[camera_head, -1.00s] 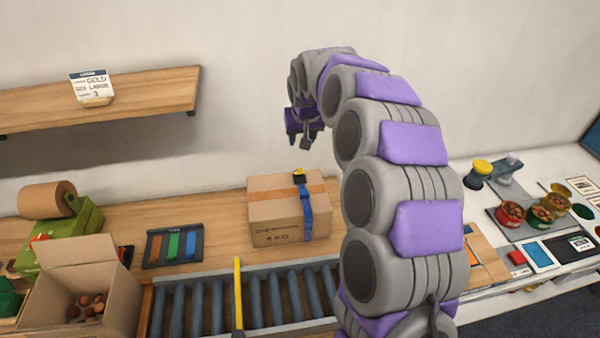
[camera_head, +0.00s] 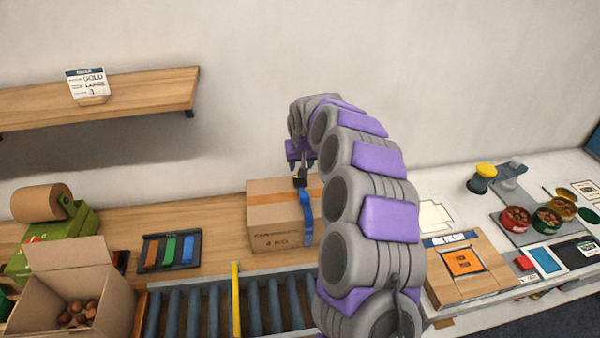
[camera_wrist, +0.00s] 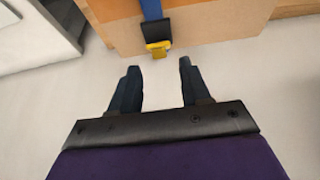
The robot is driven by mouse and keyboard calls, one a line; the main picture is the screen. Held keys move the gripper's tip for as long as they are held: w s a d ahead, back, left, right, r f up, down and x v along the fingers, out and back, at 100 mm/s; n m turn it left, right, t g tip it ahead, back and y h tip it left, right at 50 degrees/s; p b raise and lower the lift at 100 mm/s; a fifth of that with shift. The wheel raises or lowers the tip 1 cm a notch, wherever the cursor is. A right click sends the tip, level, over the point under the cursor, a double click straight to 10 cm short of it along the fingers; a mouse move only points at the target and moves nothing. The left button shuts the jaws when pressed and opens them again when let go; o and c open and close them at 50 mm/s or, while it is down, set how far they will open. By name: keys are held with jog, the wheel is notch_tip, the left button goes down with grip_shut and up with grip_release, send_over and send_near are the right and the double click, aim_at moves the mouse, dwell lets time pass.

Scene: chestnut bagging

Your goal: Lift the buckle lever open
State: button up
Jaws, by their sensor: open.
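A closed cardboard box (camera_head: 270,235) stands on the wooden bench with a blue strap (camera_head: 308,217) around it. The black buckle (camera_head: 300,181) sits on the strap at the top of the box. In the wrist view, the blue strap (camera_wrist: 152,9) runs to the buckle (camera_wrist: 156,30), whose yellow lever (camera_wrist: 158,48) lies just beyond my fingertips. My gripper (camera_wrist: 157,68) is open and empty, with its two dark fingers on either side of the lever's line and apart from it. In the head view, my gripper (camera_head: 303,169) is close above the buckle, partly hidden by my arm.
A roller conveyor (camera_head: 205,309) with a yellow bar (camera_head: 236,290) lies in front of the box. A tray of coloured straps (camera_head: 170,250) and an open carton of chestnuts (camera_head: 97,260) are to the left. A shelf (camera_head: 130,97) hangs on the wall.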

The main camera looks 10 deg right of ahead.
jog(key=shift+b+x, duration=0.35)
jog(key=shift+x, duration=1.95)
jog(key=c, duration=0.8)
